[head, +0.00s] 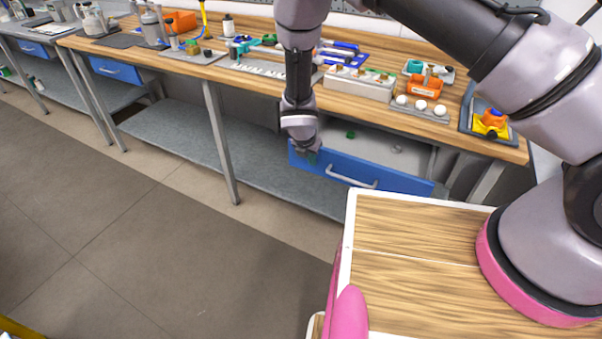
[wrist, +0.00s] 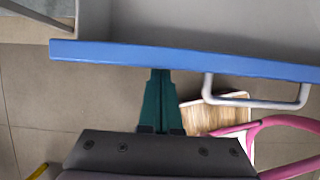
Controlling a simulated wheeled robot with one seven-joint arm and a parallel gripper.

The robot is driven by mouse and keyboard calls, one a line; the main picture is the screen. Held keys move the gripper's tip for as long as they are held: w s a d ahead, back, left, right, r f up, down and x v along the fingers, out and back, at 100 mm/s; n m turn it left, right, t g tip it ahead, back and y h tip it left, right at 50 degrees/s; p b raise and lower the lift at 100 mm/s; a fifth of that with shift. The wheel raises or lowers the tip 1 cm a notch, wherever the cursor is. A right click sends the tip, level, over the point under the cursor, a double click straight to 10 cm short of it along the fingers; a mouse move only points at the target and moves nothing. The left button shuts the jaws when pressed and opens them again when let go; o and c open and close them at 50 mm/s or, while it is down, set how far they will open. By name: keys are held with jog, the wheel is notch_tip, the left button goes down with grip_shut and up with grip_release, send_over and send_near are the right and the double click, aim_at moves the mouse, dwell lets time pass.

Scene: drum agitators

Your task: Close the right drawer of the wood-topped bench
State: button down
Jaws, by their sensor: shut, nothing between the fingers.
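The right drawer of the wood-topped bench stands open, with its blue front (head: 385,178) pulled out from under the top and its grey inside showing. A pale handle (head: 352,179) is on that front. In the wrist view the blue front (wrist: 120,54) crosses the upper part, with the handle (wrist: 255,100) to the right of my fingers. My gripper (head: 311,157) is at the left end of the drawer front. Its green fingers (wrist: 160,72) are together and empty, their tips at the front's lower edge in the wrist view. I cannot tell whether they touch it.
The wooden bench top (head: 262,78) holds trays, tools and small parts. A grey lower shelf (head: 180,140) runs beneath it. The left blue drawer (head: 115,70) looks shut. A bench leg (head: 220,140) stands left of my gripper. The floor (head: 150,240) in front is clear.

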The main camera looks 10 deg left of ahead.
jog(key=w+d, duration=0.1)
jog(key=w, duration=0.3)
jog(key=w+d, duration=0.1)
jog(key=w, duration=0.4)
jog(key=w+d, duration=0.2)
jog(key=w, duration=0.3)
